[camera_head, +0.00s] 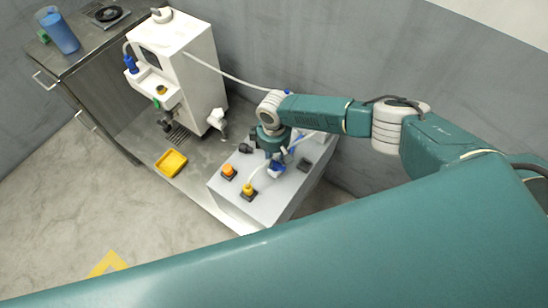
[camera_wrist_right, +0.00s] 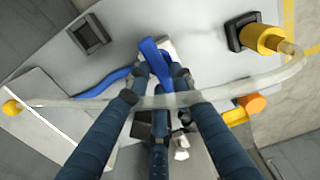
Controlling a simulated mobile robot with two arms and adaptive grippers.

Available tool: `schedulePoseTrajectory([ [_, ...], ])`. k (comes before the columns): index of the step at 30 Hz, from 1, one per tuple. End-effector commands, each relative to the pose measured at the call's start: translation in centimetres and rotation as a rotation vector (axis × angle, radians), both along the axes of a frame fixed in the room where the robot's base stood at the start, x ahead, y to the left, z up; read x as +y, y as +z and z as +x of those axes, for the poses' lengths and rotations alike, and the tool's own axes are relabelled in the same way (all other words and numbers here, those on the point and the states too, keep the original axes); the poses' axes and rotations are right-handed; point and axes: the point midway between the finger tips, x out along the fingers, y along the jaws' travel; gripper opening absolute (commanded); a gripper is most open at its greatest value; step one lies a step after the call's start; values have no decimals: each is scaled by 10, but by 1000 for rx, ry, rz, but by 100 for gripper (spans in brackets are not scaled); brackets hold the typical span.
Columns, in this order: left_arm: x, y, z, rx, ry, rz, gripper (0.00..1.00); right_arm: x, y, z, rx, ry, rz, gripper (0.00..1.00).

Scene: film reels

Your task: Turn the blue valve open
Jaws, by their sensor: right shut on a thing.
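The blue valve (camera_head: 277,169) sits on top of the light grey box (camera_head: 213,192), under my right gripper (camera_head: 272,158). In the right wrist view the blue valve (camera_wrist_right: 152,55) shows as a bent blue handle just beyond the fingertips. My right gripper (camera_wrist_right: 162,74) is shut on the blue valve, its dark blue fingers reaching down to it. The fingers hide part of the handle. A clear hose (camera_wrist_right: 215,98) passes across in front of the fingers. My left gripper is not in view.
An orange knob (camera_head: 229,170) and a yellow fitting (camera_head: 248,189) stand on the grey box near the valve. A white machine (camera_head: 190,60) stands behind to the left. A yellow tray (camera_head: 171,162) lies on the metal base. A blue cup (camera_head: 60,32) stands on the steel cabinet.

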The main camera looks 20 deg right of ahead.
Motion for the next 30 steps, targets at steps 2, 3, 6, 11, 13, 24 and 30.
schedulePoseTrajectory([
  [2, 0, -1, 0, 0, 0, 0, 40, 0, 0, 0, 0, 23, 0, 0],
  [3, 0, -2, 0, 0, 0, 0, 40, 0, -1, 0, -1, 40, -1, 0],
  [6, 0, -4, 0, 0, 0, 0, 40, 1, -1, 0, -1, 93, 1, 0],
  [11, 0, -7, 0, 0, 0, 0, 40, 3, -1, -1, 0, 216, 2, 0],
  [13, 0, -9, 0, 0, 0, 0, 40, 3, -1, -1, -1, 279, 1, 0],
  [24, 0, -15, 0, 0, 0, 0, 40, 7, 0, -4, -1, 632, 1, 0],
  [30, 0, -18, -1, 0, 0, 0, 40, 9, 0, -5, -3, 823, 1, 0],
])
